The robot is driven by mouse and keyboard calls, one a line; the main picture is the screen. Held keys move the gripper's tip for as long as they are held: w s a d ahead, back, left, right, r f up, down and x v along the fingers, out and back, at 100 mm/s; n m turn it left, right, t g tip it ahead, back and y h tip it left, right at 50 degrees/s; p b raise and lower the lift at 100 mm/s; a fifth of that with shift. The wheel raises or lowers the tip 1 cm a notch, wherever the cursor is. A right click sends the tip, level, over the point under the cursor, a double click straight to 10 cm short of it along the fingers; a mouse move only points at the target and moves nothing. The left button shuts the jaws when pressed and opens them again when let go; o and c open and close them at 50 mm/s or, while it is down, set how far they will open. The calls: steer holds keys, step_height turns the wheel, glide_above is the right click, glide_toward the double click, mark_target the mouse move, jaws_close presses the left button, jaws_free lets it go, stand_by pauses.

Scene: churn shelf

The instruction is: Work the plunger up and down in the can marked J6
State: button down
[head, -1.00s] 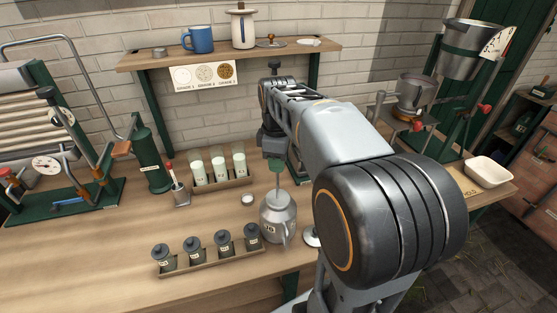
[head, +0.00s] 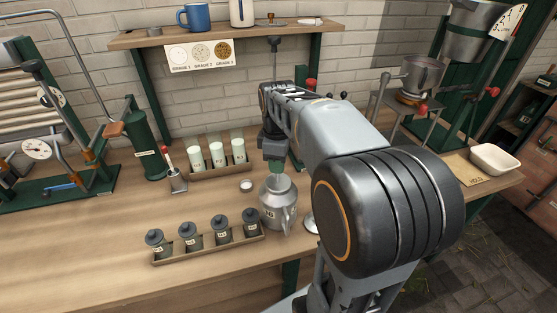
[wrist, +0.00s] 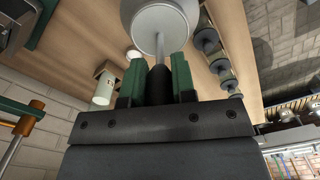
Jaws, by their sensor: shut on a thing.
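A grey metal can (head: 277,203) with a side handle stands upright on the bench in the head view. Its small label is hard to read. My gripper (head: 275,166) is right above the can's mouth. In the wrist view its green fingers (wrist: 157,72) are shut on the dark handle of the plunger, whose thin pale rod (wrist: 160,45) runs down to the can's round top (wrist: 131,8). In the head view, hardly any rod shows between gripper and can. How deep the plunger's lower end sits inside is hidden.
A wooden rack (head: 210,252) of dark-capped jars stands in front of the can to the left. Behind are filled tubes in a holder (head: 222,170) and a small white lid (head: 246,185). A shelf (head: 225,37) crosses above. Free bench lies at front left.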

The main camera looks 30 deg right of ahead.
steer(key=shift+r, duration=0.2)
step_height(320, 180, up, 7)
steer(key=p, duration=0.6)
steer(key=shift+f, duration=0.2)
step_height(320, 180, down, 7)
steer(key=b, duration=0.5)
